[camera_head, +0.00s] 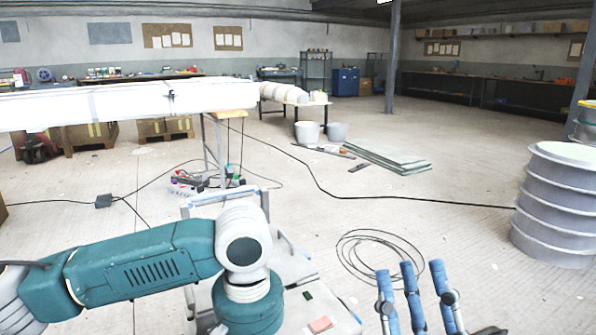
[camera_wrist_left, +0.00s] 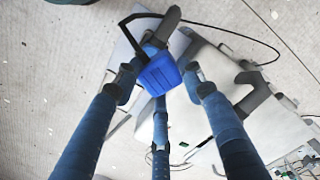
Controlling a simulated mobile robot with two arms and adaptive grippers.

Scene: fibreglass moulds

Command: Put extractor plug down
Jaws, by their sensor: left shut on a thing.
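The extractor plug (camera_wrist_left: 160,72) is a blue block with a dark cable running from it, in the left wrist view. My left gripper (camera_wrist_left: 160,85) is shut on it, with blue fingers on both sides and a third below. In the head view the left gripper and the plug are hidden; only my teal left arm crosses the lower left. My right gripper (camera_head: 411,268) shows at the bottom right of the head view. Its blue fingers point upward, spread apart, with nothing between them.
A black cable coil (camera_head: 375,256) lies on the floor beyond my right gripper. A ribbed grey drum (camera_head: 557,215) stands at the right. A long white mould (camera_head: 120,102) lies at the left. Flat sheets (camera_head: 390,157) lie mid-floor.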

